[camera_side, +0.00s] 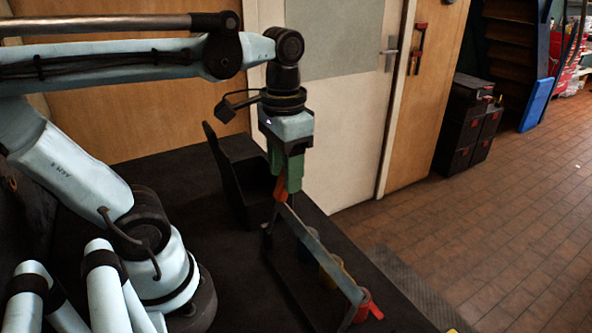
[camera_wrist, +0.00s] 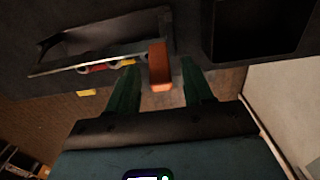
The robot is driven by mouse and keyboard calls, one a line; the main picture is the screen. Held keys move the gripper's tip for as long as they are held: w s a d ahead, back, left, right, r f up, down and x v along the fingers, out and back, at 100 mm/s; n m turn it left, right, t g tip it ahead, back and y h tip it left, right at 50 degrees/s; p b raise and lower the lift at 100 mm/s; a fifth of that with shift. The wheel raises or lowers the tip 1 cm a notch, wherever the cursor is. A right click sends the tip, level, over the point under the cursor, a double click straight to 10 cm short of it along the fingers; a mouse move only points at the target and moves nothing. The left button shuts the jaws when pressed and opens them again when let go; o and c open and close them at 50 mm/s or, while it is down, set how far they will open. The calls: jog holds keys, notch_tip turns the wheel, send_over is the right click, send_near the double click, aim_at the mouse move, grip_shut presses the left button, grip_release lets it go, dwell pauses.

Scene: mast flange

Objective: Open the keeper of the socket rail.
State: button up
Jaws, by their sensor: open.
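The socket rail (camera_side: 318,248) is a long grey bar on the dark bench, running from below my gripper toward the front right. Several coloured parts sit along it, including a yellow one (camera_side: 335,268) and a red one (camera_side: 363,305). The rail shows at upper left in the wrist view (camera_wrist: 85,64). An orange-red piece, apparently the keeper (camera_side: 281,188), stands at its far end. My gripper (camera_side: 287,180) points down over it with open green fingers. In the wrist view the orange-red piece (camera_wrist: 159,66) lies between the fingertips, with a gap on each side.
A black open bin (camera_side: 243,172) stands just behind and left of my gripper; it shows at upper right in the wrist view (camera_wrist: 258,28). A white door (camera_side: 345,150) stands behind the bench.

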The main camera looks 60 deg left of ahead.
jog(key=shift+f, duration=1.1)
grip_shut()
